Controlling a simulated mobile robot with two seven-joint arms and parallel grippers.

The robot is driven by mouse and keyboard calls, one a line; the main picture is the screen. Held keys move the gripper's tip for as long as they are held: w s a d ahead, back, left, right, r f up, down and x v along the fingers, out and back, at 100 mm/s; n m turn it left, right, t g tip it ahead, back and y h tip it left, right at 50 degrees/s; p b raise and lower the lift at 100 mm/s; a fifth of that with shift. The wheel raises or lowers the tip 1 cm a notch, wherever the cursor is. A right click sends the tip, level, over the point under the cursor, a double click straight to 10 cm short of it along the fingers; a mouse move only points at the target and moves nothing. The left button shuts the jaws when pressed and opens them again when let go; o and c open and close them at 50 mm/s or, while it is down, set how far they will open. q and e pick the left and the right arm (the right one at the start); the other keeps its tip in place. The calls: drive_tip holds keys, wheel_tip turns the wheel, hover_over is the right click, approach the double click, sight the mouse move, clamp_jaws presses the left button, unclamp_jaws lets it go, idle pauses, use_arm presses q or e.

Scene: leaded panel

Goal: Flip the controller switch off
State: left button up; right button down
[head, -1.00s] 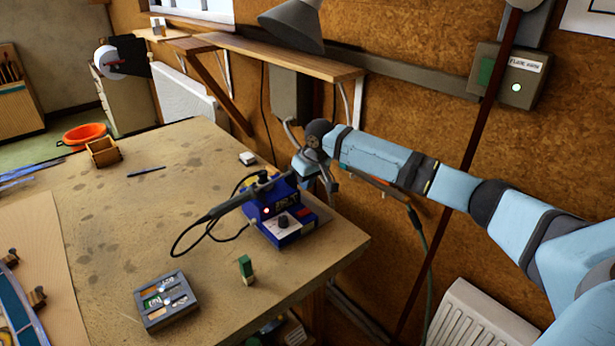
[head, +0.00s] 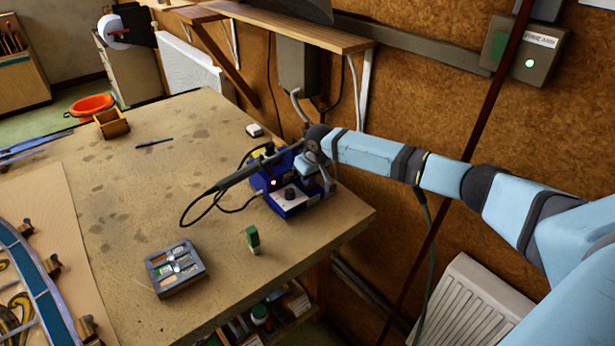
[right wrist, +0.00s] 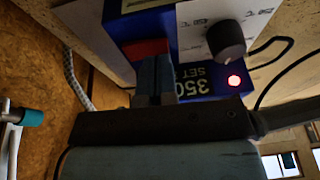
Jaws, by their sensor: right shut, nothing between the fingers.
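The controller (head: 287,205) is a blue box with a pale front panel and a dark knob (head: 290,193), standing near the table's right edge. My left gripper is not in view.
A soldering iron (head: 232,177) with a looping black cable rests at the controller's left. A small green block (head: 253,238) and a grey compartment tray (head: 174,270) stand in front. A wooden shelf (head: 285,27) overhangs behind. The table's middle is clear.

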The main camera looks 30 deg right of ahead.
drive_tip(key=shift+a+f+p, duration=0.1)
drive_tip(key=shift+a+p, duration=0.1)
drive_tip(key=shift+p, duration=0.35)
drive_tip(key=shift+d+f+b, duration=0.1)
drive_tip(key=shift+f+b, duration=0.05)
drive_tip(key=shift+b, duration=0.2)
drive_tip(key=shift+d, duration=0.1)
drive_tip(key=shift+d+r+p, duration=0.2)
drive_tip(key=shift+d+p, duration=0.2)
drive_tip(key=shift+d, duration=0.25)
